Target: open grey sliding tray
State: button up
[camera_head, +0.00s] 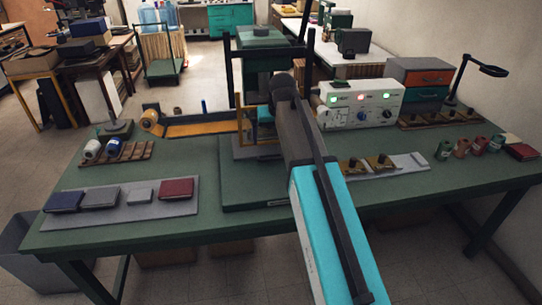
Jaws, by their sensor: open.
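A press-like machine with a dark green top block (262,38) and dark posts stands mid-table. At its foot, a light grey plate (240,153), which looks like the grey sliding tray, lies on a dark green base (240,192). I cannot tell how far out it is. A yellow frame (246,126) stands at the machine's front left. My turquoise and dark arm reaches up from the bottom and covers the machine's right side. My gripper's fingers cannot be made out behind the arm.
A white control box (358,104) stands right of the machine. A grey mat with several covers (120,204) lies at the left. A roller with a yellow strip (195,129) is behind it. Several small spools (478,145) stand at the right.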

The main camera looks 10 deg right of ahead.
jog(key=shift+p+x, duration=1.25)
jog(key=shift+x, duration=5.25)
